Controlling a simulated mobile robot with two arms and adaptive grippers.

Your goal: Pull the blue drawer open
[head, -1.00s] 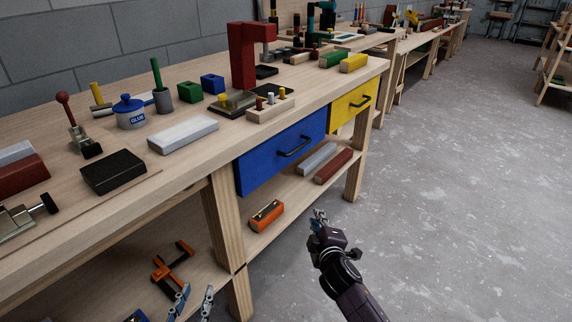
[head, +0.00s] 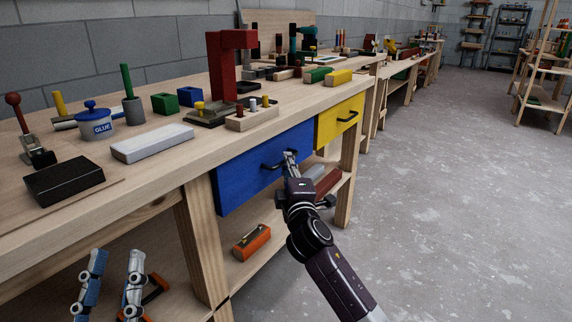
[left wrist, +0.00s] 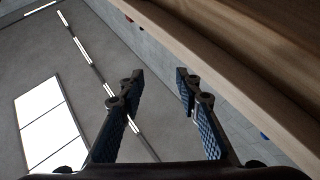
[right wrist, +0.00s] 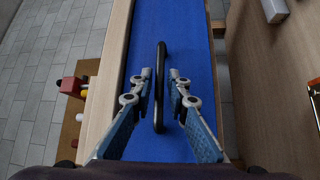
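The blue drawer (head: 240,176) sits under the workbench top, its front flush with the bench and its face looking shut. Its dark bar handle (head: 271,165) is partly hidden behind my right gripper (head: 289,156).
A yellow drawer (head: 338,120) is beside the blue one. The workbench top (head: 150,168) holds a white block, a glue pot (head: 96,122) and a red press (head: 222,65). An orange tool (head: 251,242) lies on the lower shelf.

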